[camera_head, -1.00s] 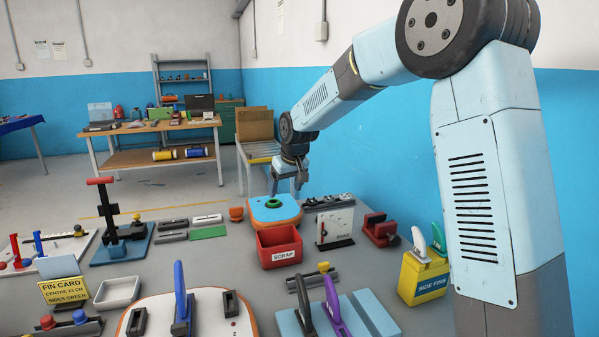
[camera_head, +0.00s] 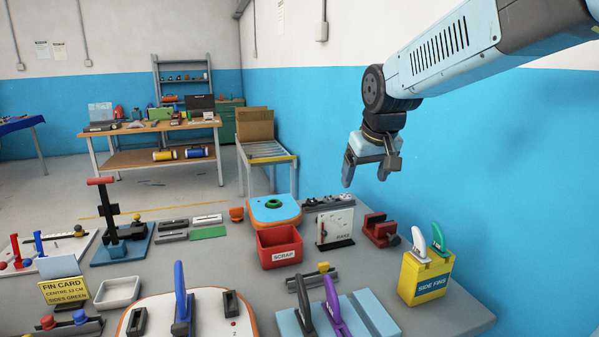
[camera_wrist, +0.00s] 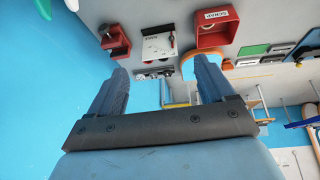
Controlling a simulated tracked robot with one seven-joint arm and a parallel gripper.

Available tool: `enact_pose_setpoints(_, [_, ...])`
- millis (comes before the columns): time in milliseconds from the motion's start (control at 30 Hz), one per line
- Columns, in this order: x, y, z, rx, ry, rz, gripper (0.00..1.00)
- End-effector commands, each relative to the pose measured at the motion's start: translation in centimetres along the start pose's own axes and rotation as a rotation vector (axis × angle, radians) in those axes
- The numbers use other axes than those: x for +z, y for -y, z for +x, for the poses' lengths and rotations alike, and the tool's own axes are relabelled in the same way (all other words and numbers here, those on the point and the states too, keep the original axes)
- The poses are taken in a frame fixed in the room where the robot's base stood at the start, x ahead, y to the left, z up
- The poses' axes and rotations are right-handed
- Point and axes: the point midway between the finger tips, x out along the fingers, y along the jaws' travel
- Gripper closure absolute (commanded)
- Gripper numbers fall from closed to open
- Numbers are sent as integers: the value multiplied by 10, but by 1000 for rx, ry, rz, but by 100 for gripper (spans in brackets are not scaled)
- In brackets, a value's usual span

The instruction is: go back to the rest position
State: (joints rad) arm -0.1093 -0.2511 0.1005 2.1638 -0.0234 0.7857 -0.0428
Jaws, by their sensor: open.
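My gripper (camera_head: 365,175) hangs at the right in the head view, in front of the blue wall and well above the grey bench. Its two fingers are spread apart with nothing between them. In the wrist view my gripper (camera_wrist: 160,85) also shows open and empty. My arm reaches in from the upper right.
Below are a red scrap bin (camera_head: 279,249), a white board (camera_head: 336,228), a red clamp (camera_head: 379,231) and a yellow side fins box (camera_head: 424,278). A board with a blue fin (camera_head: 205,310) lies in front. A roller stand with a carton (camera_head: 255,124) is behind.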

Motion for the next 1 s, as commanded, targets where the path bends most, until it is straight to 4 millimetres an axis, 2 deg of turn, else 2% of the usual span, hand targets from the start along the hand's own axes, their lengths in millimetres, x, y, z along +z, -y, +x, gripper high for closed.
enact_pose_setpoints(100, [34, -12, -21, 17, -10, 44, 18])
enact_pose_setpoints(300, [92, -27, -46, 38, -21, 117, 18])
enact_pose_setpoints(600, [173, -37, -65, 54, -38, 217, 18])
enact_pose_setpoints(800, [199, -38, -68, 56, -44, 251, 18])
enact_pose_setpoints(1000, [204, -38, -67, 56, -43, 257, 18])
